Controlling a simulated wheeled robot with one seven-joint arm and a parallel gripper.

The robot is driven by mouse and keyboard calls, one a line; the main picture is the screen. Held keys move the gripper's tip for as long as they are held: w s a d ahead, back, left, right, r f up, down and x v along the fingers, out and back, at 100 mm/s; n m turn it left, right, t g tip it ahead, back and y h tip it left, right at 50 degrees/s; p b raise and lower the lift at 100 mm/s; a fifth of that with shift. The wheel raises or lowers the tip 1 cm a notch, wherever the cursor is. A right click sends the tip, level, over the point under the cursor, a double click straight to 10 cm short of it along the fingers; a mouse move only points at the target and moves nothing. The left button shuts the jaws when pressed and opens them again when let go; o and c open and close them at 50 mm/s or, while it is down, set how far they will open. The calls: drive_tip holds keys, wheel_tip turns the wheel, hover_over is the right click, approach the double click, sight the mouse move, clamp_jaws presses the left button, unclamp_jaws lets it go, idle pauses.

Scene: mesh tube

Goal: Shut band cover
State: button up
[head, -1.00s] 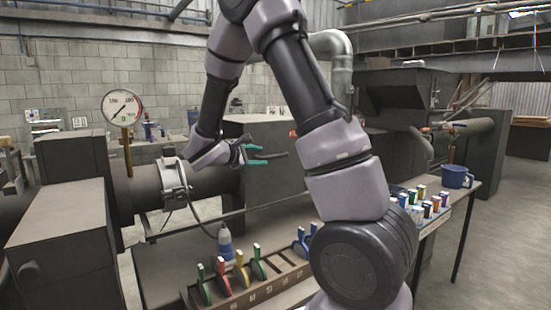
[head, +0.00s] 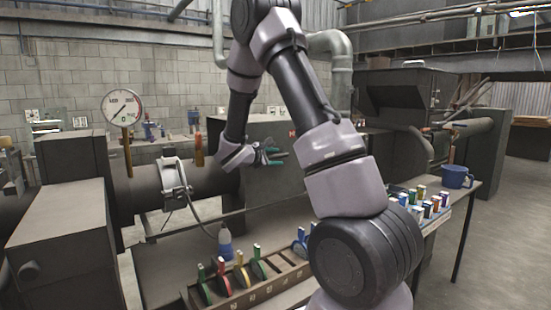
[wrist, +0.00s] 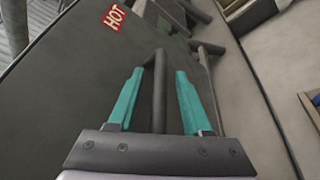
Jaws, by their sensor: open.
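A light grey band (head: 174,184) sits around the dark pipe (head: 148,190) at the left in the head view. I cannot tell which part of it is the cover, or whether it stands open. My gripper (head: 276,157) is to the right of the band and apart from it, with its teal fingers pointing right. In the wrist view my gripper (wrist: 159,72) is open. A dark bar (wrist: 159,95) shows between the fingers, and I cannot tell whether it touches them. The band is not in the wrist view.
A dark box (head: 262,190) with a red HOT label (wrist: 114,17) stands by my gripper. A gauge (head: 122,107) and an orange-brown post (head: 199,150) rise near the pipe. Below are a bottle (head: 225,243) and a rack (head: 250,292) with coloured handles.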

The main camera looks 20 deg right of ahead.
clamp_jaws()
idle(1.4)
